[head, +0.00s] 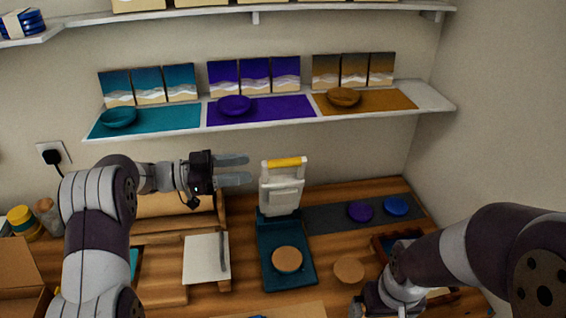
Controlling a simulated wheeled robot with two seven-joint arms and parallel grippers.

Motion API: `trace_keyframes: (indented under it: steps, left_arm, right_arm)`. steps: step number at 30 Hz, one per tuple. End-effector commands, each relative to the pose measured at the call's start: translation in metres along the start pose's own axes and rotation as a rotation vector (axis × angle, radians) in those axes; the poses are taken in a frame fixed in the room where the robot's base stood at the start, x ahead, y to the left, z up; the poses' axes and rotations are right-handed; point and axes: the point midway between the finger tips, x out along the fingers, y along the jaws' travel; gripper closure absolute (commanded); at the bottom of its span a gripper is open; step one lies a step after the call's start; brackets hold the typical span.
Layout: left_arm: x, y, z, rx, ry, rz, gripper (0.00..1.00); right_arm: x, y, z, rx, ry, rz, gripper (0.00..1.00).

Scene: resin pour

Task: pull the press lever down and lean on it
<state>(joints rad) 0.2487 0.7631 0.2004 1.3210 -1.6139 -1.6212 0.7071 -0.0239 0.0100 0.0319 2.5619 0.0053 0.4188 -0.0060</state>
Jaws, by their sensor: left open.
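The press (283,200) stands on the wooden table, with a pale upright frame on a dark teal base. Its lever has a yellow handle bar (286,162) across the top and stands raised. A round tan disc (287,259) lies on the press base. My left gripper (243,169) is open and empty, its two grey fingers pointing right. In the picture it is just left of the lever, apart from the yellow bar. My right gripper (368,303) is low at the bottom edge, right of the press base; its fingers cannot be made out.
A second tan disc (349,269) lies right of the press. A purple piece (360,211) and a blue piece (396,205) lie on a dark mat (322,219). A white pad (204,258) lies left. A shelf (432,97) with bowls and panels runs above.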

Motion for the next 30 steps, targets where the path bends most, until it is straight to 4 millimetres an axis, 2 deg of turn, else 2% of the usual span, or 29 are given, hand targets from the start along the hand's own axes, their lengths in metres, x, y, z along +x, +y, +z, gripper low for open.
trace_keyframes:
  steps: [6,12,16,23,24,28,30]
  left_arm:
    - [0.058,0.001,-0.004,0.0,0.0,0.004,0.52]
    - [0.094,0.0,-0.002,0.003,0.0,0.0,0.52]
    - [0.103,-0.001,-0.001,0.004,-0.001,-0.002,0.52]
    - [0.104,-0.001,-0.001,0.004,-0.001,-0.003,0.52]
    - [0.104,-0.001,-0.001,0.004,-0.001,-0.003,0.58]
    - [0.104,-0.001,-0.001,0.004,-0.001,-0.003,1.0]
    - [0.104,-0.001,-0.001,0.004,-0.001,-0.003,1.0]
  right_arm:
    - [-0.017,0.0,-0.002,0.002,0.0,0.0,0.0]
    - [-0.024,0.0,-0.003,0.003,-0.001,0.0,0.0]
    - [-0.025,0.0,-0.003,0.003,-0.001,0.0,0.0]
    - [-0.025,0.0,-0.003,0.003,-0.001,0.0,0.0]
    - [-0.025,0.0,-0.003,0.003,-0.001,0.0,0.0]
    - [-0.025,0.0,-0.003,0.003,-0.001,0.0,0.0]
    - [-0.025,0.0,-0.003,0.003,-0.001,0.0,0.0]
